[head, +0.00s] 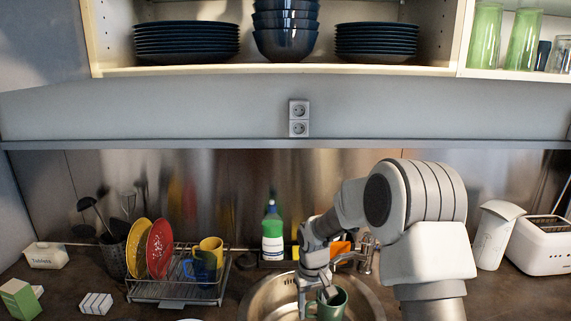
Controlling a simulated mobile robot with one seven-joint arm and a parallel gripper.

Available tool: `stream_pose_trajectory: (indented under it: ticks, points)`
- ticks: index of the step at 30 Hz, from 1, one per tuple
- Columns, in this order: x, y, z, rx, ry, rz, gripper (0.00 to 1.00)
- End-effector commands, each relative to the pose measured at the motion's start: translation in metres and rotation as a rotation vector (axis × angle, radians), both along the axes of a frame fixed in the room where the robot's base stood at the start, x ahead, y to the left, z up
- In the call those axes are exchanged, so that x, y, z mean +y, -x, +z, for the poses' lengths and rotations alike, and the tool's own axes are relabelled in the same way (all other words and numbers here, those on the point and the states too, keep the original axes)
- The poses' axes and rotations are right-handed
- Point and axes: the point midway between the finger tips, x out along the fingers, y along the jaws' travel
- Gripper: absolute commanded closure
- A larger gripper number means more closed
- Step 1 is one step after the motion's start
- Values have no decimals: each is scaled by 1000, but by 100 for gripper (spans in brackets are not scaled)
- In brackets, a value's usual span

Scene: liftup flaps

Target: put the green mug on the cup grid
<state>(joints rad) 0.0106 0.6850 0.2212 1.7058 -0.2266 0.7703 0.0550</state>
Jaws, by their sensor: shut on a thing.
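The green mug (334,307) is at the bottom of the head view, over the sink bowl. My gripper (322,291) reaches down from above and is shut on the mug's upper part. The exact grip is partly hidden by the fingers, and I cannot tell whether the mug touches the sink. The wire rack (172,293), which looks like the cup grid, stands left of the sink. It holds a yellow mug (211,246), a blue mug (199,268), a red plate (160,249) and a yellow plate (139,247).
The sink (262,302) lies between the rack and my arm. A green-and-white bottle (272,235) stands behind it, near the tap (366,252). A utensil holder (113,255) is left of the rack. Open shelves (280,70) hang above. A toaster (541,246) is far right.

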Motion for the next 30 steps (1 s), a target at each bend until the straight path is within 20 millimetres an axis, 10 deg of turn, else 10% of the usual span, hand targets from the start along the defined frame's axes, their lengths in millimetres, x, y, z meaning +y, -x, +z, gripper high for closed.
stream_pose_trajectory:
  ticks: [12,30]
  points:
    - [-69,83,-2,1,1,-250,100]
    - [-73,91,-2,1,0,-270,100]
